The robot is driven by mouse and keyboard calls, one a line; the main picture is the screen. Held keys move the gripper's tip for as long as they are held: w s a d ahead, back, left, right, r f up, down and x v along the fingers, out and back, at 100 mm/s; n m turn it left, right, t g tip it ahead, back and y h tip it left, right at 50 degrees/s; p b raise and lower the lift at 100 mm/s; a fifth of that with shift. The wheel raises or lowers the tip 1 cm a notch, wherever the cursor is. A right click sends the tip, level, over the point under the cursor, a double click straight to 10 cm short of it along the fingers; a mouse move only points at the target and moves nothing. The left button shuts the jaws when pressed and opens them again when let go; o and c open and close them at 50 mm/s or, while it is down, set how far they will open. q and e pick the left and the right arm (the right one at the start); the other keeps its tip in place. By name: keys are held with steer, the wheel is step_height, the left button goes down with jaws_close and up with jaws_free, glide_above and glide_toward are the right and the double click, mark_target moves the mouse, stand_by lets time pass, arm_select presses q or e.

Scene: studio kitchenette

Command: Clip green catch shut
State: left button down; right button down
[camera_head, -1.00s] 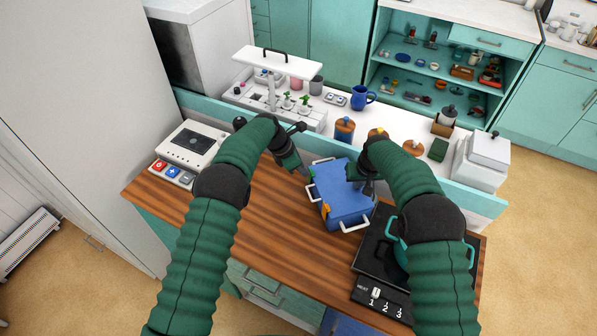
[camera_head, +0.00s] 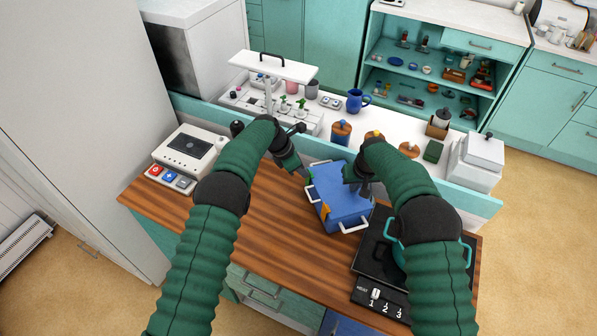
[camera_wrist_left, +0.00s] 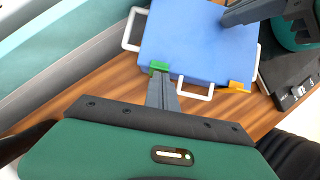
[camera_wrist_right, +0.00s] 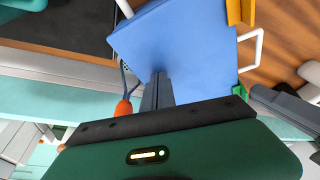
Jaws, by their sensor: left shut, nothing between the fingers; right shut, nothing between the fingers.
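The blue box (camera_head: 345,200) with white handles sits on the wooden counter with its lid down. Its green catch (camera_wrist_left: 158,67) is on the edge beside a white handle; an orange catch (camera_wrist_left: 239,87) is further along that side. My left gripper (camera_head: 304,173) is shut and empty. In the left wrist view its fingertips (camera_wrist_left: 159,76) are at the green catch and partly cover it; contact and the catch's exact angle are unclear. My right gripper (camera_head: 366,192) is shut and empty, its fingertips (camera_wrist_right: 157,77) on or just above the blue lid.
A black hob (camera_head: 376,250) with a teal pot stands right of the box. A white device with buttons (camera_head: 190,147) is at the counter's left. A raised ledge behind holds jars and a blue mug (camera_head: 356,101). Bare wood (camera_head: 262,225) lies left of the box.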

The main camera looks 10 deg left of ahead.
steer(key=shift+d, duration=0.25)
steer(key=shift+d+f, duration=0.1)
steer(key=shift+f, duration=0.05)
steer(key=shift+w+d+f, duration=0.15)
steer(key=shift+w+f, duration=0.05)
steer(key=shift+a+r, duration=0.1)
steer(key=shift+a, duration=0.1)
arm_select(q)
step_height(320, 180, up, 11)
steer(key=shift+d, duration=0.2)
